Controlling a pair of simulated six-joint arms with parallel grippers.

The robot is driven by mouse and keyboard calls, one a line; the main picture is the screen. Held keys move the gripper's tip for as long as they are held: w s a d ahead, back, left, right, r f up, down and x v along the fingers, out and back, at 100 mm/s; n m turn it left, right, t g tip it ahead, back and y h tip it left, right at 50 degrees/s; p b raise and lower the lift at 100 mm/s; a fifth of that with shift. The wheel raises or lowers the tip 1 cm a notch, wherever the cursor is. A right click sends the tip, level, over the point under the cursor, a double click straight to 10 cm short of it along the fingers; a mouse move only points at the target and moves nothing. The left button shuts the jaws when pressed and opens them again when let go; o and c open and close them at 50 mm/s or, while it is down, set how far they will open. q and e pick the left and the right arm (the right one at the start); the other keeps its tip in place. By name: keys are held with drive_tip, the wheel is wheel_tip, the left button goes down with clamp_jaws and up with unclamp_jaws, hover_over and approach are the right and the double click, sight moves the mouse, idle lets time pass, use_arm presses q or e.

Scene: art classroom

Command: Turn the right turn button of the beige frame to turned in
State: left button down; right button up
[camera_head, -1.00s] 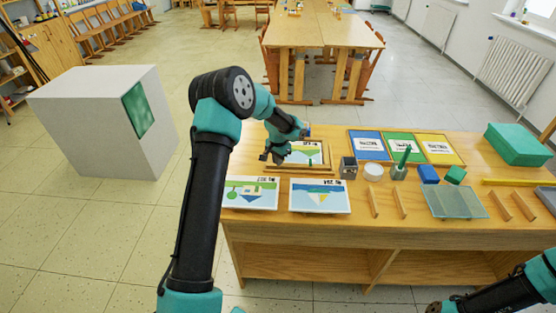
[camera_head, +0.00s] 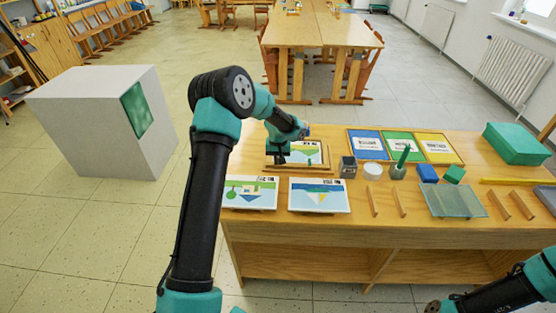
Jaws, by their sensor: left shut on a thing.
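The beige frame (camera_head: 323,167) lies on the wooden table, with a green, yellow and white picture inside it. My left gripper (camera_head: 281,159) points down at the frame's left side and is shut on a small part there, which looks to be a turn button. The fingers and wrist cover that part, so its angle cannot be seen. Any button on the frame's other sides is too small to make out. My right arm (camera_head: 505,291) shows only at the lower right corner; its gripper is out of view.
Two picture cards (camera_head: 319,195) lie in front of the frame. A grey sharpener-like block (camera_head: 348,167), a white round tub (camera_head: 373,170) and a green-grey cup (camera_head: 397,171) stand to its right. Blue, green and yellow panels (camera_head: 402,145) lie behind them. A green box (camera_head: 516,144) is far right.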

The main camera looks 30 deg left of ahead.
idle(0.4)
use_arm(q)
drive_tip(key=c, duration=1.3)
unclamp_jaws()
drive_tip(key=shift+r, duration=0.1)
wheel_tip(320, 180, up, 17)
drive_tip(key=shift+r, duration=0.15)
